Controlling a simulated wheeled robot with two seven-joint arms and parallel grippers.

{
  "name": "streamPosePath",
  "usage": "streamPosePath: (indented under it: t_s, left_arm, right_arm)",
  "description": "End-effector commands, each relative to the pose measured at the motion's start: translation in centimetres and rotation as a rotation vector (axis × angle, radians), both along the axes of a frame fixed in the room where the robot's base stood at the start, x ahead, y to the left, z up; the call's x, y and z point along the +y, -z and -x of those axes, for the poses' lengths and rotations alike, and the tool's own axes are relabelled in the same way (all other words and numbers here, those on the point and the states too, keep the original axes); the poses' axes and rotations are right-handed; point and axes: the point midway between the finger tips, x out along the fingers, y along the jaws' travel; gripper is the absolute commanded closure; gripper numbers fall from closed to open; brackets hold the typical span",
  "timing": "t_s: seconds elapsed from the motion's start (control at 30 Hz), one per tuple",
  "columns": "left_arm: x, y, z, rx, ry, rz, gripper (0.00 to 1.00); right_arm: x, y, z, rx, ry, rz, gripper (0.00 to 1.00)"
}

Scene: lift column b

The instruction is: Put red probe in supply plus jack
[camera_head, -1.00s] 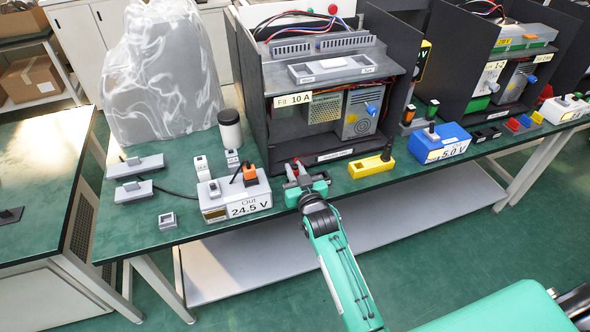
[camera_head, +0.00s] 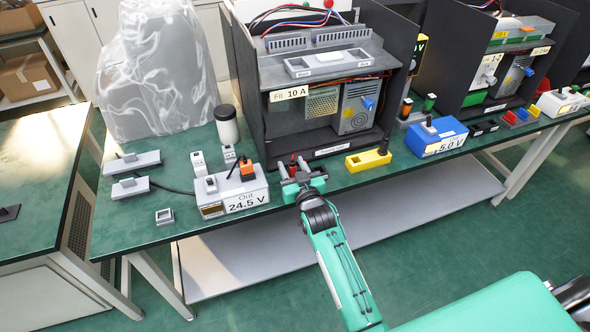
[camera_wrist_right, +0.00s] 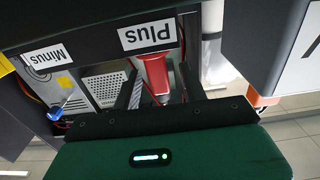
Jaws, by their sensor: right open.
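The red probe (camera_wrist_right: 155,76) stands between the fingers of my right gripper (camera_wrist_right: 160,88) in the right wrist view, close to a white "Plus" label (camera_wrist_right: 148,34). In the head view, my right gripper (camera_head: 296,172) is at the table's front edge, before the open black cabinet (camera_head: 320,150). It is open around the probe, which is mostly hidden there. A "Minus" label (camera_wrist_right: 46,57) shows left of the "Plus" label in the wrist view. I cannot clearly make out the plus jack's opening. My left gripper is not in view.
Left of my right gripper is a "24.5 V" box (camera_head: 236,204) with an orange-and-black piece on it. A yellow block (camera_head: 368,160) and a blue "5.0 V" box (camera_head: 436,142) stand to the right.

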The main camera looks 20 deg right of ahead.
Motion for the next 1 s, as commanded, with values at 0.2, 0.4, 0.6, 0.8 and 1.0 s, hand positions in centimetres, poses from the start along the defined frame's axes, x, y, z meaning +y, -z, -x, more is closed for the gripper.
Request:
streamPosePath:
  t_s: [0.2,0.4,0.6,0.8,1.0]
  left_arm:
    - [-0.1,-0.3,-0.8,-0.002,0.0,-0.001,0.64]
    - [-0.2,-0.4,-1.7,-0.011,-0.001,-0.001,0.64]
    - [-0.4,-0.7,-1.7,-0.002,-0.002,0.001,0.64]
    - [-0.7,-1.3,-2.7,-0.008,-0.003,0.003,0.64]
    - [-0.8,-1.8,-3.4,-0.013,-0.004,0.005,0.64]
  right_arm:
    - [0.0,0.4,0.6,0.001,0.0,0.0,0.57]
    - [-0.2,0.3,4.4,0.001,0.0,-0.001,0.57]
    - [-0.4,0.2,8.3,0.001,0.0,-0.001,0.57]
    - [-0.5,0.1,11.7,0.0,0.0,-0.002,0.57]
    - [-0.6,0.1,13.5,0.0,0.0,-0.002,0.57]
